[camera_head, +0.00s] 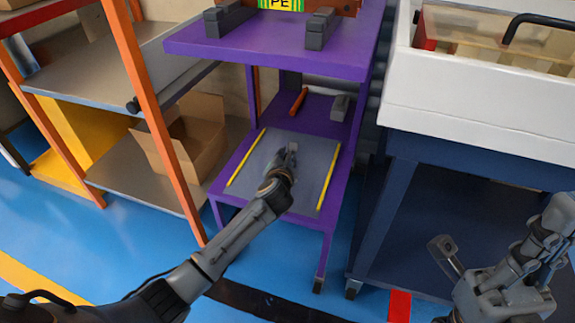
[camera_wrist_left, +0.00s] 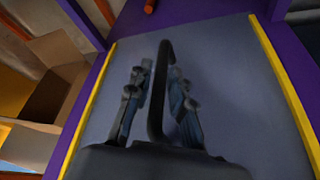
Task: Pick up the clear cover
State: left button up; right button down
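A see-through panel (camera_head: 470,32) with a black bent handle (camera_head: 530,20) shows in the white housing at the upper right of the head view. My left gripper (camera_head: 290,152) reaches down over the grey panel (camera_head: 250,178) on the purple cart's lower shelf. In the left wrist view, the fingers of my left gripper (camera_wrist_left: 160,85) stand apart around a dark bent bar (camera_wrist_left: 157,95). A gap shows on the bar's left; contact on its right is unclear. I cannot tell what the bar is fixed to. My right gripper (camera_head: 500,228) is open and empty at the lower right.
The purple cart (camera_head: 270,52) has a top shelf above my left gripper. Yellow strips (camera_head: 328,178) edge the grey panel. Orange-posted shelving with a cardboard box (camera_head: 192,138) stands left. The white housing (camera_head: 470,110) rests on a dark blue stand.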

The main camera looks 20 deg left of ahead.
pick_arm(q)
grip_shut()
jog(key=shift+r, duration=0.1)
